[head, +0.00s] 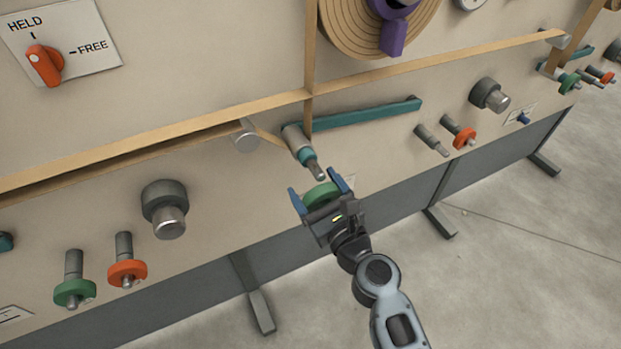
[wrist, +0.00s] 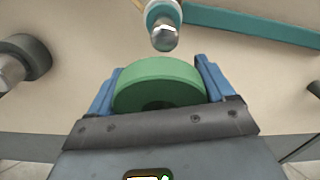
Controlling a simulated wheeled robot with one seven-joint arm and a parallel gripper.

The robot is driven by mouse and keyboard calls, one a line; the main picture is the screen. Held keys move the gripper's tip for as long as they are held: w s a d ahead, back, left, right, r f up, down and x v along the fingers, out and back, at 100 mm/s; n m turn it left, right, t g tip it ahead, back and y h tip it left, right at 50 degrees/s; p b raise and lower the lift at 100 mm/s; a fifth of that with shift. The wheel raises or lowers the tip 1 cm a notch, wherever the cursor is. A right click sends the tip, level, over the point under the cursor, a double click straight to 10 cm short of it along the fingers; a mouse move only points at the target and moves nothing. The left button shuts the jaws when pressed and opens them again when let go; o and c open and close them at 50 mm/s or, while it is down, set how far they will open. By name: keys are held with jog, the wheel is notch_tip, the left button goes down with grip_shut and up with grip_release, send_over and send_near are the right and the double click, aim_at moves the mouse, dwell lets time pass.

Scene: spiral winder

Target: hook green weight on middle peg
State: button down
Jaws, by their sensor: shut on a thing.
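The green weight (head: 322,194) is a thick disc held between the blue fingers of my gripper (head: 315,184). It fills the space between the fingers in the wrist view (wrist: 160,82), with a dark hole partly visible. The middle peg (head: 314,166) is a grey pin with a teal collar at the left end of a teal arm (head: 365,115). The peg's rounded metal tip (wrist: 164,38) is just beyond the weight in the wrist view. The weight appears in front of the tip, apart from it.
A tan strap (head: 160,135) runs along the panel past a grey roller (head: 244,136). An empty grey peg (head: 431,140) and an orange weight (head: 463,137) on its peg are to the right. Another green weight (head: 75,291) and orange weight (head: 127,272) hang at lower left.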

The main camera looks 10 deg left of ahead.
jog(key=r+v, duration=0.1)
jog(key=v, duration=1.2)
jog(key=shift+p, duration=0.35)
dwell(0.4)
jog(key=shift+d, duration=0.1)
